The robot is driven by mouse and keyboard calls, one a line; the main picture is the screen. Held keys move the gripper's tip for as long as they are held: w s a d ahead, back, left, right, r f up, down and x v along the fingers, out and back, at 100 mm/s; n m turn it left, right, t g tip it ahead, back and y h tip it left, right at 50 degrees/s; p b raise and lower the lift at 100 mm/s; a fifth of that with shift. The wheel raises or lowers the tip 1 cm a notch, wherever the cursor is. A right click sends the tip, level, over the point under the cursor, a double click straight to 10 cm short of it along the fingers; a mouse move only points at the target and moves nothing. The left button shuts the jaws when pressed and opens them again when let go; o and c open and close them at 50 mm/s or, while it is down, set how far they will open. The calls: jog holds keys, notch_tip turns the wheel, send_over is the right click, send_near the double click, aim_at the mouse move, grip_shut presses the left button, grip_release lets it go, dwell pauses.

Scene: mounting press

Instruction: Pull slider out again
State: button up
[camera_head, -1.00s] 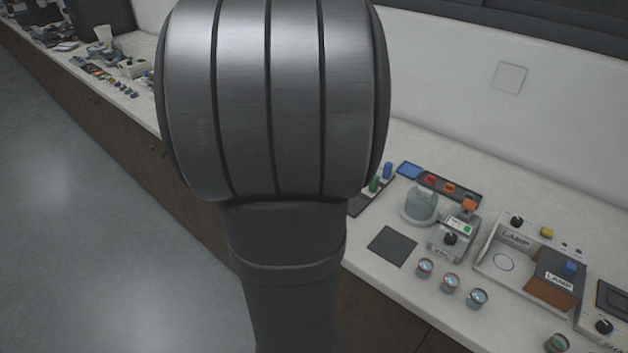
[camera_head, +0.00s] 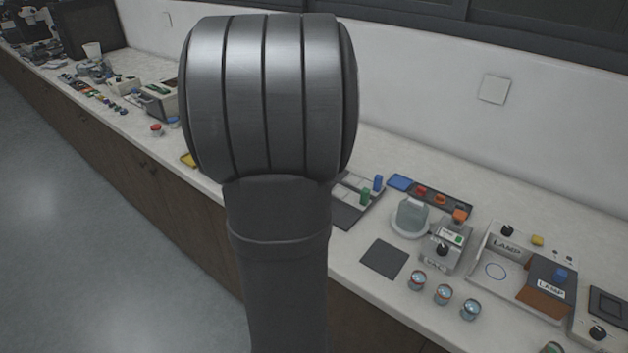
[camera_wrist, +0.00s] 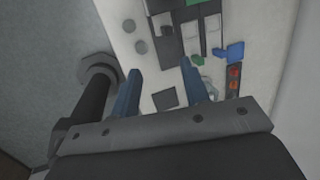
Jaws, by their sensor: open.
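My gripper (camera_wrist: 160,66) shows in the wrist view as two blue fingers, apart and with nothing held between them. It is high above the bench, clear of the objects. In the camera_head view my own arm blocks the middle and hides the gripper. I cannot tell for sure which part is the slider. A grey box unit with a green part (camera_head: 160,101) stands on the bench left of my arm. At the right, a white LAMP unit (camera_head: 504,250) carries a dark plate with a blue knob (camera_head: 560,275).
A grey tray with blue and green posts (camera_head: 364,198), a glass vessel (camera_head: 411,215), a vacuum unit (camera_head: 445,250), a dark square mat (camera_head: 384,258) and several small round pots (camera_head: 443,294) stand on the bench. A small blue tray (camera_wrist: 235,51) shows in the wrist view.

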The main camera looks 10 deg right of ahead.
jog(key=w+d+f+g+y, duration=0.1)
jog(key=w+d+f+g, duration=0.2)
jog(key=w+d+f, duration=0.4)
jog(key=f, duration=0.6)
jog(key=a+f, duration=0.1)
jog(key=f, duration=0.5)
jog(key=s+f, duration=0.1)
jog(key=f, duration=0.5)
jog(key=shift+a+f, duration=0.35)
grip_shut()
jog(key=shift+s, duration=0.1)
